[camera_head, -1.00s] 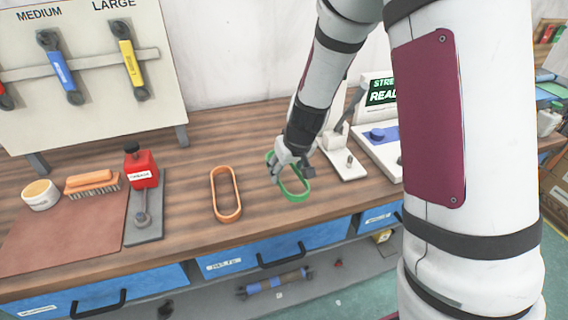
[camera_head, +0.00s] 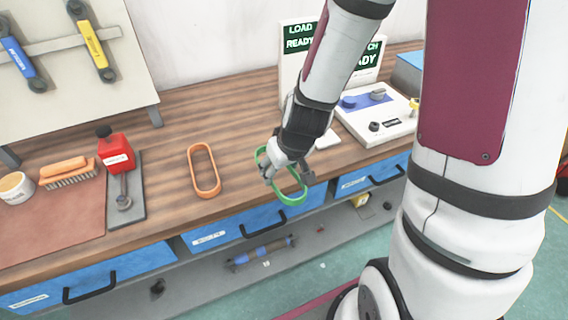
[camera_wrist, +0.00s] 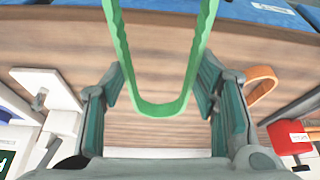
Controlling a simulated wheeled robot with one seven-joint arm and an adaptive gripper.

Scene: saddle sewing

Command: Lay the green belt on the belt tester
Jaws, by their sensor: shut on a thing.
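The green belt (camera_head: 291,199) is a long loop held at one side by my gripper (camera_head: 283,172). In the head view it shows over the bench's front edge. In the wrist view the belt (camera_wrist: 160,108) hangs between the two fingers of my gripper (camera_wrist: 163,85), which is shut on it. A white station (camera_head: 385,122) with a blue pad, a grey post and a black knob stands to the right and looks like the belt tester. Its screen (camera_head: 368,55), partly hidden by my arm, ends in "CH" and "READY".
A second screen (camera_head: 298,38) reads "LOAD READY"; its white base (camera_head: 328,140) is mostly behind my arm. An orange belt (camera_head: 204,170) lies on the bench to the left. A red device (camera_head: 115,154) and a brush (camera_head: 68,173) are further left. Blue drawers (camera_head: 240,228) front the bench.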

